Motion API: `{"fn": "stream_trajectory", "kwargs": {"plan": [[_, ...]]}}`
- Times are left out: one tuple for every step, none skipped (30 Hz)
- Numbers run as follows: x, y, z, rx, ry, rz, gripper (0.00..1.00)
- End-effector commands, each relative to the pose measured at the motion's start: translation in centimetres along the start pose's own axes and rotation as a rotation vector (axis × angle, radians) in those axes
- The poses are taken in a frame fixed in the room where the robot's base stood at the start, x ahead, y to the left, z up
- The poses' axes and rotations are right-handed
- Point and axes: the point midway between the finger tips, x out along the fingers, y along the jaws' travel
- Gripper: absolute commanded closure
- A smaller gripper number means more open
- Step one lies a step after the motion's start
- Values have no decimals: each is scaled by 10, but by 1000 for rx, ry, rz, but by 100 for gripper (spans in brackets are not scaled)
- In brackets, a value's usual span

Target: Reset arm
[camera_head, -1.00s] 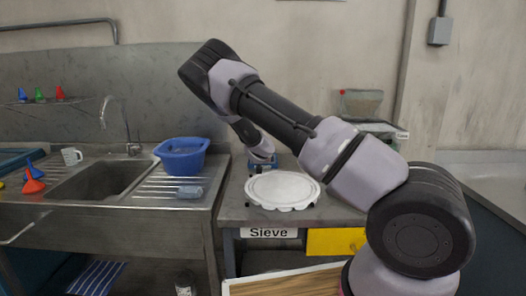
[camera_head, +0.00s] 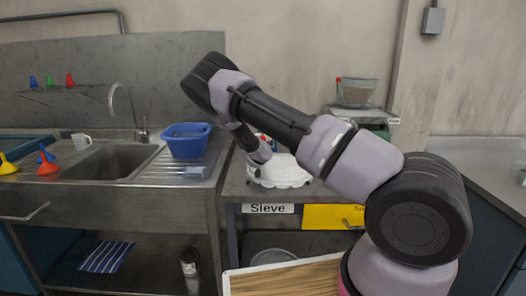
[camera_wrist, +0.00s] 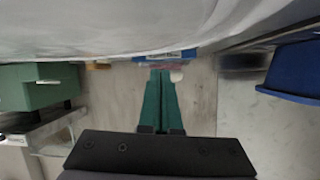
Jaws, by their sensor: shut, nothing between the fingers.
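My arm reaches from the right across the middle of the head view, bent at the elbow, with its far end hanging down. That end overlaps the left part of a white round lid-like object (camera_head: 287,174) on the bench marked "Sieve". My fingertips are hard to make out there, and I cannot tell if they touch it. In the wrist view my gripper (camera_wrist: 166,76) shows as two teal fingers closed side by side with nothing between them. A large white surface fills the top of that view.
A blue tub (camera_head: 186,146) stands on the draining board beside the sink (camera_head: 110,162). A balance-like device with a clear container (camera_head: 357,93) stands behind my arm. Coloured funnels (camera_head: 48,168) and a mug (camera_head: 81,141) are at left. A wooden board (camera_head: 290,281) is in front, low down.

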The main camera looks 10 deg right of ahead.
Motion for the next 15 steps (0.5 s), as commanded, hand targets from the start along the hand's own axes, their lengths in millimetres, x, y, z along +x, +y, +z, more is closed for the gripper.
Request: {"fn": "stream_trajectory", "kwargs": {"plan": [[1, 0, 0, 1, 2, 0, 100], [2, 0, 1, 1, 3, -1, 100], [2, 0, 0, 1, 4, -1, 100], [2, -1, 0, 1, 4, -2, 100], [2, -1, 0, 1, 5, -2, 100], [2, -1, 0, 2, 5, -2, 100], [2, -1, 0, 2, 5, -2, 100], [2, -1, 0, 2, 5, -3, 100], [2, -1, 0, 2, 5, -3, 100], [2, -2, 0, 2, 5, -3, 100], [2, -2, 0, 2, 6, -3, 100], [1, -1, -1, 3, 5, -2, 100], [1, -1, -2, 6, 4, -1, 100], [0, 0, -4, 11, 1, 2, 100], [-1, 2, -8, 21, -4, 8, 100]]}}
